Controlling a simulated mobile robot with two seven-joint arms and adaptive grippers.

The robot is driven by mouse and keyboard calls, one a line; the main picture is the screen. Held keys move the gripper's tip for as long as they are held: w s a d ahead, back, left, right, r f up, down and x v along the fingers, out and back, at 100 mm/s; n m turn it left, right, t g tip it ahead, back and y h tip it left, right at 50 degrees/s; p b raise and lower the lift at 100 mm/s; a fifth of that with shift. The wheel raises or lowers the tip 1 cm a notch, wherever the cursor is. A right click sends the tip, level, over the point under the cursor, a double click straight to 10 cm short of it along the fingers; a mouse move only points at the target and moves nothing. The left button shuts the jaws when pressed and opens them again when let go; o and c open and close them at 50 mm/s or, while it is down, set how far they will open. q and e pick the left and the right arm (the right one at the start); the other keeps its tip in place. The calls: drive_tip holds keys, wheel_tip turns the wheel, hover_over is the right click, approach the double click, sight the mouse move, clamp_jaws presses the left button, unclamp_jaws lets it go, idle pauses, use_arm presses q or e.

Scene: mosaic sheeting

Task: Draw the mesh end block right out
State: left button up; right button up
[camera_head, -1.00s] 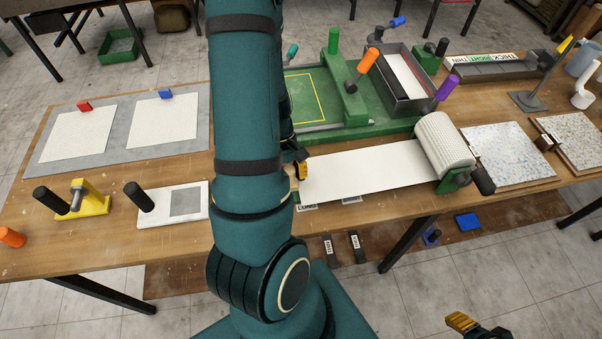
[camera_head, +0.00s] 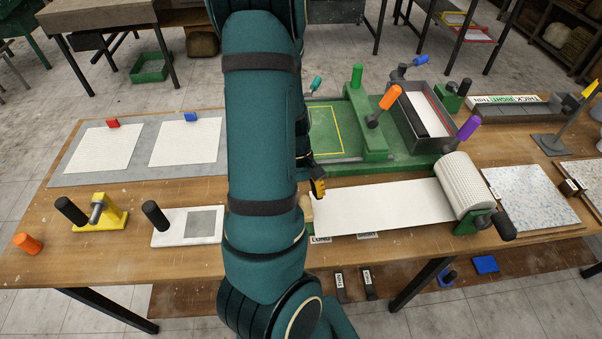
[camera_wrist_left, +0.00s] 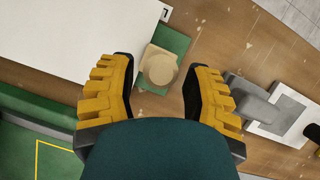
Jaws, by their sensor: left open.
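In the head view the knob (camera_head: 306,205) shows beside my arm, which hides part of the block. The sheet runs right to a ribbed white roll (camera_head: 465,183) in a green holder with a black crank. My left gripper (camera_wrist_left: 161,78) is open, its yellow fingers on either side of the knob with gaps visible. In the head view one yellow fingertip (camera_head: 318,187) shows just above the knob. My right gripper is not in view.
A green press bed (camera_head: 345,165) with an orange-handled clamp lies behind the sheet. Left of my arm are a white plate with a grey square (camera_head: 188,227), a yellow stand (camera_head: 98,214) and a grey mat (camera_head: 75,180). Speckled panels (camera_head: 530,197) lie right of the roll.

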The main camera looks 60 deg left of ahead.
use_arm(q)
drive_tip(key=v, duration=0.8)
drive_tip(key=shift+r, duration=0.25)
drive_tip(key=shift+s+d+f, duration=0.1)
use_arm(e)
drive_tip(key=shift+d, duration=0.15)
